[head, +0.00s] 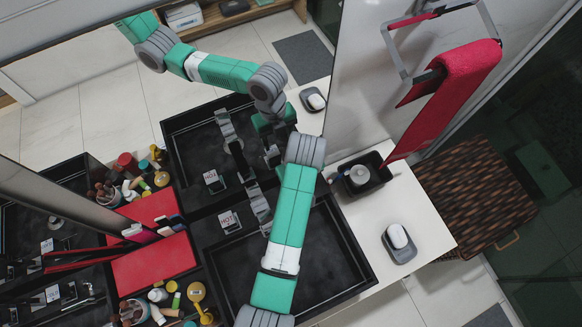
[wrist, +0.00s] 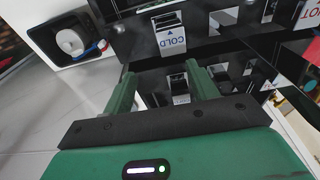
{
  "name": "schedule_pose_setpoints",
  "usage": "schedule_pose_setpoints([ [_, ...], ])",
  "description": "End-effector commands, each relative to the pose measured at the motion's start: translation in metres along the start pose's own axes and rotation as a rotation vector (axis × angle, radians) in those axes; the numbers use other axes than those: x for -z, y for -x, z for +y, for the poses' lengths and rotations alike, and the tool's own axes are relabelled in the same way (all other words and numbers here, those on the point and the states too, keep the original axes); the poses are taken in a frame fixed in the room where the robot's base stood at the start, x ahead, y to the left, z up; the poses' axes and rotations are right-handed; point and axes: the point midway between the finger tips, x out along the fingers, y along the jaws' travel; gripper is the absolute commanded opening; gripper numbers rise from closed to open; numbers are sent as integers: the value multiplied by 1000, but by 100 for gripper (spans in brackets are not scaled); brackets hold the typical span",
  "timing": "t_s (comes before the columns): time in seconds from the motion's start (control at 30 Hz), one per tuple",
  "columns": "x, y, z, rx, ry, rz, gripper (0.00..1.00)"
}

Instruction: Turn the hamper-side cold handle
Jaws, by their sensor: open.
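The cold handle (wrist: 168,20) is a metal lever beside a white COLD label (wrist: 173,42) in the wrist view, beyond my fingertips. A second, similar handle and label (wrist: 180,98) between my fingers looks like its mirror reflection. My gripper (wrist: 160,72) is open, its two green fingers apart with nothing held. No contact with the handle shows. In the head view my arm hides the cold handle and most of my gripper. The metal faucet (head: 258,203) and the HOT label (head: 229,219) show left of my arm, at the right-hand black sink (head: 345,235).
The patterned hamper (head: 470,190) stands at the far right. A red towel (head: 455,85) hangs from a wall rack. A black tray with a round item (head: 359,176) and a soap dish (head: 398,240) sit on the white counter. Red mats and bottles crowd the left.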

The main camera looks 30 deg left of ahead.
Motion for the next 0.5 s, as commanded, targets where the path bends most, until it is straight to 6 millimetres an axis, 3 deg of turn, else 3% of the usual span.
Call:
schedule_pose_setpoints([
  [0.03, -2, 10, -10, 5, 5, -53, 58],
  [0.1, -6, 6, -19, 3, 6, -101, 58],
  [0.3, -9, -4, -23, 1, 6, -124, 58],
  [0.5, -13, -36, -23, 2, 6, -125, 58],
])
